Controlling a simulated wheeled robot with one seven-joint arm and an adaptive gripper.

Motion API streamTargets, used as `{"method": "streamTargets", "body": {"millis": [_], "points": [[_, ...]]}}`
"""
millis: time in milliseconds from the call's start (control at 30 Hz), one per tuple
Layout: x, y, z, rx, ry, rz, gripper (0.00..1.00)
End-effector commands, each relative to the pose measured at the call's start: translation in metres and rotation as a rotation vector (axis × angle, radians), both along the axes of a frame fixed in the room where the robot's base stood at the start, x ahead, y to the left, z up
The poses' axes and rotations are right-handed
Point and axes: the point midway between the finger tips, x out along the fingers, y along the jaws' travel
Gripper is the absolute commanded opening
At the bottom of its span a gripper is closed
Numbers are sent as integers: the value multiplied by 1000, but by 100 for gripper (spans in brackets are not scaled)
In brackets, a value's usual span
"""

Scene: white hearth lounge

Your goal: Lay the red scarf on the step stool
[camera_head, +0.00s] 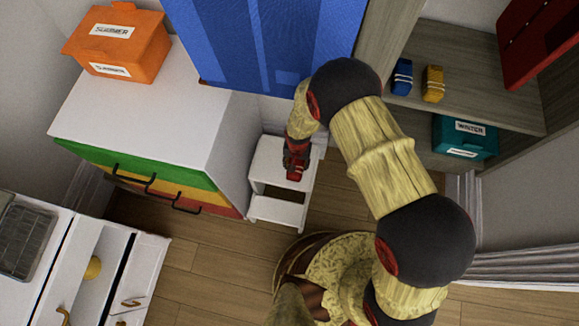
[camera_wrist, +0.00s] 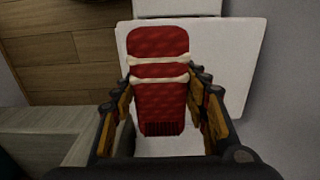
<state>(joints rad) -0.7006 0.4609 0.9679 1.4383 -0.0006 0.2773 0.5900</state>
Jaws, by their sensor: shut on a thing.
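The red scarf (camera_wrist: 158,95) is a folded red bundle with two pale bands and a dark fringe at its near end. In the wrist view it lies between the fingers of my gripper (camera_wrist: 162,112), which is shut on it. In the head view my gripper (camera_head: 295,168) and a bit of red show over the white step stool (camera_head: 277,212). The stool's white top (camera_wrist: 240,50) is behind the scarf in the wrist view. I cannot tell whether the scarf touches the stool.
A white dresser (camera_head: 150,100) with green, yellow and red drawers stands left of the stool, bearing an orange bin (camera_head: 118,42). A wooden shelf (camera_head: 470,75) with a teal bin (camera_head: 464,137) stands right. Blue cloth (camera_head: 260,40) hangs behind. Wooden floor (camera_head: 215,255) is open in front.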

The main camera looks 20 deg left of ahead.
Motion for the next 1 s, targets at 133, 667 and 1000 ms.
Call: {"method": "streamTargets", "body": {"millis": [133,667,1000], "points": [[3,16,-21,1,-1,0,18],[5,30,-66,1,-2,0,18],[6,30,-67,2,-2,0,18]]}}
